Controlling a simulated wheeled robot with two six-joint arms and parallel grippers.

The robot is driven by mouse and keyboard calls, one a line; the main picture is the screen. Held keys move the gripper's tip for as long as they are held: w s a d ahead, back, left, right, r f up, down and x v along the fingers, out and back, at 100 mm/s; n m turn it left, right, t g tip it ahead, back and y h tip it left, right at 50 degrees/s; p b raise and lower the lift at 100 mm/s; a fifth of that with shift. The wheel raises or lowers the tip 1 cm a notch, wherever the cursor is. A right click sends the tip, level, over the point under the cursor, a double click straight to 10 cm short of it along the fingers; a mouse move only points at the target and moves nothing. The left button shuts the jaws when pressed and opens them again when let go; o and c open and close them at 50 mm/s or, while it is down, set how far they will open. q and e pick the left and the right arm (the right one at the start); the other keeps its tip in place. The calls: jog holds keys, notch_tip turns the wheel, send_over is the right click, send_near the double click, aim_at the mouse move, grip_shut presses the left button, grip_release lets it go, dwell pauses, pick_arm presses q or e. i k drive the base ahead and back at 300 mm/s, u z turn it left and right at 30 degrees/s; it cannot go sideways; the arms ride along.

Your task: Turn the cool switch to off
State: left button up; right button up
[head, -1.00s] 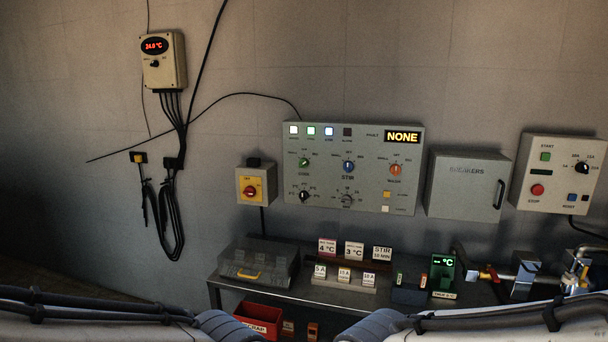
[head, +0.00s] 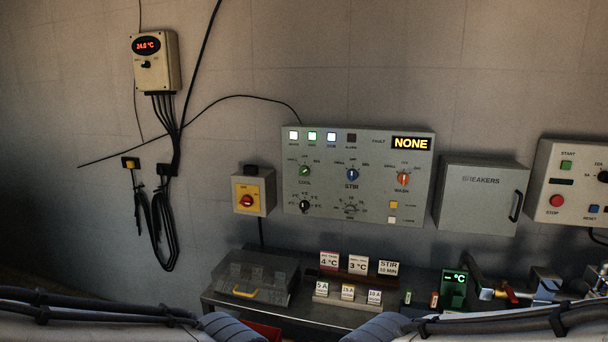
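The grey control panel (head: 360,200) is on the wall, right of centre. Its cool switch (head: 305,171) is a green rotary knob at the upper left of the panel, with small position labels around it. The knob's mark looks slanted rather than upright, but it is too small to read its exact setting. To its right are the blue stir switch (head: 352,174), which looks upright, and the orange wash switch (head: 403,178). Both my arms show only as links along the bottom edge. Neither gripper is in view.
A steel table (head: 310,309) below holds a clear-lidded box (head: 250,280), label cards and a green display (head: 454,287). A yellow box with a red knob (head: 247,201) is left of the panel, a breaker box (head: 480,205) right. The air before the panel is clear.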

aim_at(304, 170)
jog(key=k, duration=1.15)
jog(key=u, duration=0.95)
jog(key=i, duration=1.9)
jog(key=z, duration=1.05)
jog(key=i, duration=0.55)
jog(key=z, duration=0.4)
